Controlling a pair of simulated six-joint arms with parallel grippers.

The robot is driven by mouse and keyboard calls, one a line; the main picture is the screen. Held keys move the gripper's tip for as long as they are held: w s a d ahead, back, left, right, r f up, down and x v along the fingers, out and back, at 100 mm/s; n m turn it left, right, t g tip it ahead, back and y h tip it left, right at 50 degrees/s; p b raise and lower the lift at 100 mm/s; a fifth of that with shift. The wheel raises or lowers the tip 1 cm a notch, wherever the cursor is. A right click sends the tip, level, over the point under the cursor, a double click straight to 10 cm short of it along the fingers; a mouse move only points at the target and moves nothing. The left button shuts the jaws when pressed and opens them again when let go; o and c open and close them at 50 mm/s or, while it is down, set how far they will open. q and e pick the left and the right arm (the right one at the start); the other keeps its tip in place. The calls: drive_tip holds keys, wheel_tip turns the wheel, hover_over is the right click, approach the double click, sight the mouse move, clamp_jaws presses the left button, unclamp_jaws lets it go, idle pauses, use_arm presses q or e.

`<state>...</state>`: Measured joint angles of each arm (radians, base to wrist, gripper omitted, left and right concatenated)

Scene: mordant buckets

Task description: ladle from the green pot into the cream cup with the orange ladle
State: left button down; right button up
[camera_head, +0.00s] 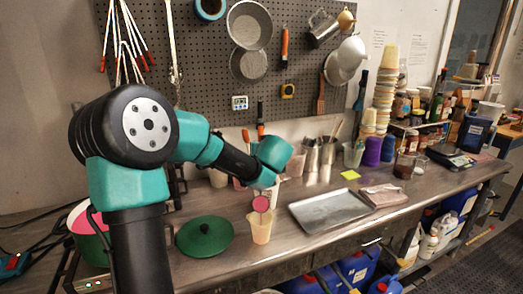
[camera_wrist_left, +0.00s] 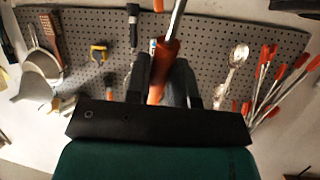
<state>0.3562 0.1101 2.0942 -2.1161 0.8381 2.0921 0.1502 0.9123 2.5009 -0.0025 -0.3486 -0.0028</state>
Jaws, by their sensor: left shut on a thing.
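My left gripper (camera_head: 265,183) is shut on the orange ladle, whose orange handle (camera_wrist_left: 163,65) shows between the fingers in the left wrist view. In the head view the ladle's bowl (camera_head: 261,203) shows pink, hanging low under the gripper. It is at the mouth of the cream cup (camera_head: 260,229), which stands upright on the bench; I cannot tell whether the bowl is above or inside the rim. The green pot (camera_head: 92,248) stands at the left with pink contents, partly hidden behind my arm. My right gripper is out of view.
A green lid (camera_head: 205,240) lies on the bench left of the cup. A metal tray (camera_head: 331,222) lies to its right, with a folded cloth (camera_head: 383,195) beyond. Cups and steel containers line the back under the pegboard (camera_head: 300,75).

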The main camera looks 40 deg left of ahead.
use_arm(q)
drive_tip(key=shift+s+d+r+t+y, duration=0.3)
drive_tip(key=shift+s+d+y, duration=0.1)
drive_tip(key=shift+s+d, duration=0.25)
drive_tip(key=shift+s+d+r+t+y, duration=0.2)
drive_tip(key=shift+s+d+t+y, duration=0.15)
drive_tip(key=shift+s+d, duration=0.25)
drive_tip(key=shift+s+d+r+t+y, duration=0.25)
drive_tip(key=shift+s+d+y, duration=0.2)
drive_tip(key=shift+s+d, duration=0.2)
drive_tip(key=shift+w+r, duration=0.1)
drive_tip(key=shift+r, duration=2.4)
